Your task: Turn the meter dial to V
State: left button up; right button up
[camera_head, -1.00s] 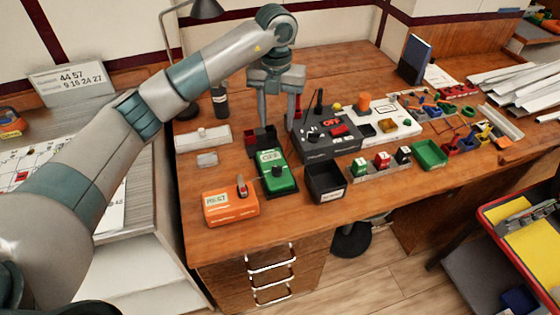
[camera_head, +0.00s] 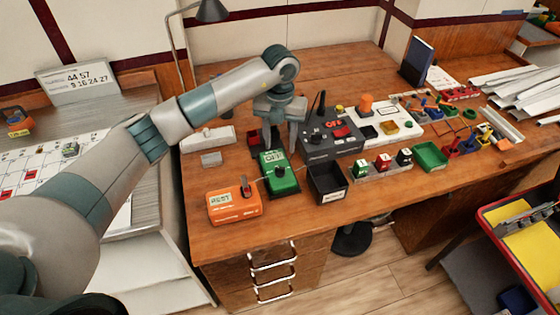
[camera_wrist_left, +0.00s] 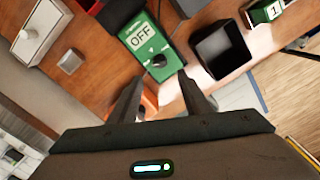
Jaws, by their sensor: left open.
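The green meter (camera_head: 280,177) lies on the wooden desk, and its display reads OFF in the left wrist view (camera_wrist_left: 158,45). Its black dial (camera_wrist_left: 158,61) sits on the lower half of the face; I cannot read the marks around it. My left gripper (camera_head: 279,148) is over the far end of the meter in the head view and partly hides it. In the left wrist view its two fingers (camera_wrist_left: 160,88) are apart and empty, with the dial just beyond and between the fingertips. My right gripper is not in view.
An orange meter (camera_head: 234,204) stands left of the green one, and a black open bin (camera_head: 327,182) stands close on its right. A dark control box (camera_head: 332,140) is behind. The desk front is clear.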

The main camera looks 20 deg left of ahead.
aim_at(280, 168)
pick_arm(q)
notch_tip(280, 168, down, 8)
jog(key=shift+f+p, duration=0.2)
jog(key=shift+p, duration=0.85)
jog(key=shift+f, duration=0.8)
jog(key=c, duration=1)
